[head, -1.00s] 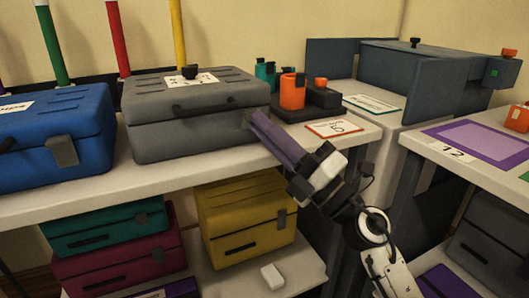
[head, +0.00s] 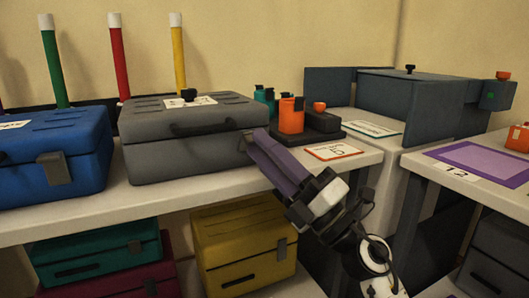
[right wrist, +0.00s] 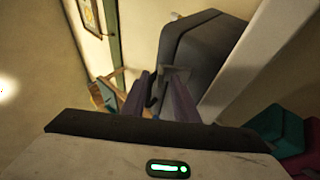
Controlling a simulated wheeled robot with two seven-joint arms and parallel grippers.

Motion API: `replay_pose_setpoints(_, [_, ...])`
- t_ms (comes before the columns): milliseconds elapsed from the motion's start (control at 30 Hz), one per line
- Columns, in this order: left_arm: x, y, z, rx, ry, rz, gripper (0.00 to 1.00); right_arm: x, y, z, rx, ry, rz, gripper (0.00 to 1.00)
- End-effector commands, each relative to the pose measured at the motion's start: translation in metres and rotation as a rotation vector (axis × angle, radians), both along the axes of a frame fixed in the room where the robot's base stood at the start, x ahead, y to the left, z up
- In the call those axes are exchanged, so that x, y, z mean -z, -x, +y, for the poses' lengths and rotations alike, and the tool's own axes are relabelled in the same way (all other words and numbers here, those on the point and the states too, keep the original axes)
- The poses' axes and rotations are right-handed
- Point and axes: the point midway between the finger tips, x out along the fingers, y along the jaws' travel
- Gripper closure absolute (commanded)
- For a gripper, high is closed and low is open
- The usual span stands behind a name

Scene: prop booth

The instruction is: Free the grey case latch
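The grey case (head: 190,150) stands shut on the upper shelf in the head view, between the blue case and the black stand. It also shows in the right wrist view (right wrist: 193,48). My right gripper (head: 262,140) has purple fingers pointing at the case's right front corner. In the right wrist view its two fingers (right wrist: 160,82) are apart. A small grey piece that looks like the latch (right wrist: 178,73) lies at the right fingertip; I cannot tell whether they touch. In the head view the fingers hide the latch. My left gripper is not in view.
A blue case (head: 45,160) stands left of the grey one. A black stand with an orange container (head: 291,116) and an orange-edged card (head: 335,151) lie close right of my gripper. A yellow case (head: 240,245) sits on the shelf below. A purple mat (head: 485,162) lies on the right table.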

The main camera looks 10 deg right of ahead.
Motion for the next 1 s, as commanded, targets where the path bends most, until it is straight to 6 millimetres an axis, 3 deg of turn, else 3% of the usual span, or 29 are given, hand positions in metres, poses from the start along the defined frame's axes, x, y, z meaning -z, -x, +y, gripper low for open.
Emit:
replay_pose_setpoints(367, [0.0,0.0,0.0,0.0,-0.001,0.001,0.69,0.007,0.006,-0.005,-0.001,0.0,0.003,0.73])
replay_pose_setpoints(733, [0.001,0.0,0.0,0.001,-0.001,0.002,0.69,0.043,0.047,-0.047,0.0,0.0,0.004,0.73])
replay_pose_setpoints(1000, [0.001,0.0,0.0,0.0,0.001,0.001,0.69,0.055,0.062,-0.061,-0.001,0.001,0.0,0.73])
